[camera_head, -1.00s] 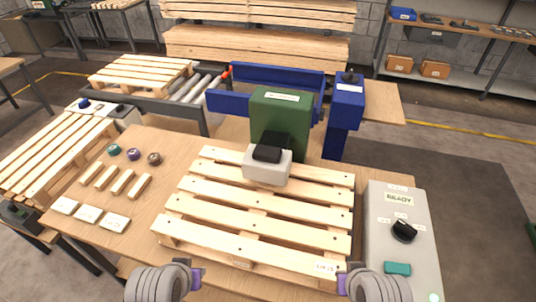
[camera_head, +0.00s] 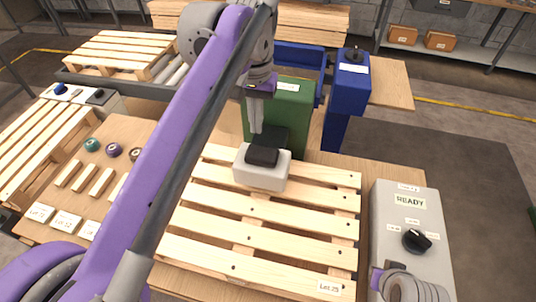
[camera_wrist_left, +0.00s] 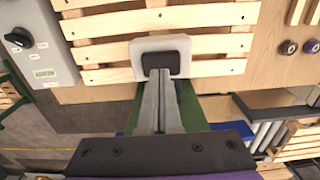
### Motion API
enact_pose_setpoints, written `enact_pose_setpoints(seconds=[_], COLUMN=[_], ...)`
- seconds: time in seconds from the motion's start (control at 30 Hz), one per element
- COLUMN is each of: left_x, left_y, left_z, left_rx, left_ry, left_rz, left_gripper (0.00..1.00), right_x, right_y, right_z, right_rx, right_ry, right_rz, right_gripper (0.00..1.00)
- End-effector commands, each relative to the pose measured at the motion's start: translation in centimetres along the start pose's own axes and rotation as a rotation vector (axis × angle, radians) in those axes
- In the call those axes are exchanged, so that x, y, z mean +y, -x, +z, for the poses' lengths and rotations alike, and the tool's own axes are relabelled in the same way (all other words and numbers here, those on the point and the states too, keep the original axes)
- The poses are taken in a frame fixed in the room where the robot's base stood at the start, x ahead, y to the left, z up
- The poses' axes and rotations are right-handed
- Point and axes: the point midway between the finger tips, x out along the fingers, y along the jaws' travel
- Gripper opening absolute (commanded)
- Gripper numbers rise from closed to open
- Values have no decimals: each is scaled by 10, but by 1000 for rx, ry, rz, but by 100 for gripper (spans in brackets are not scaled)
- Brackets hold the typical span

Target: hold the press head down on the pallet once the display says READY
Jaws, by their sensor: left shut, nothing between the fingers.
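The press head, a pale grey block (camera_head: 261,173) with a black pad (camera_head: 264,154) on top, is at the far part of the wooden pallet (camera_head: 290,212). Whether it touches the slats I cannot tell. The display (camera_head: 410,201) on the grey control box reads READY. My left gripper (camera_head: 256,128) is shut and empty, fingers pointing down just above or at the black pad; contact is unclear. In the left wrist view the shut fingers (camera_wrist_left: 160,100) end at the pad (camera_wrist_left: 161,64). My right gripper (camera_head: 378,279) is low over the control box; its fingers are hidden.
The green press body (camera_head: 292,105) stands behind the head, with a blue post (camera_head: 345,95) to its right. The control box (camera_head: 385,235) has a black knob (camera_head: 417,240). Colored rings and wooden blocks (camera_head: 101,182) lie left, partly behind my left arm.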

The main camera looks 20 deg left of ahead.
Motion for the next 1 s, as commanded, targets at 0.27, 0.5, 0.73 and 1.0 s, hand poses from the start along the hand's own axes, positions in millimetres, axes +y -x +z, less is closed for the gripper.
enact_pose_setpoints(seconds=[0.27, 0.5, 0.73, 1.0], left_x=[0, 0, 0, 0], left_y=[0, -18, -66, -117], left_z=[0, 0, 0, 0], left_rx=[0, 0, 0, 1], left_ry=[0, 0, 0, 0], left_rz=[0, 0, 0, 0], left_gripper=[0, 0, 0, 0], right_x=[0, 0, 0, 0], right_y=[0, -2, -6, -9], right_z=[0, 2, 7, 9], right_rx=[0, -2, -6, -8], right_ry=[0, 0, 0, 0], right_rz=[0, 0, 0, 0], right_gripper=[0, 0, 0, 0])
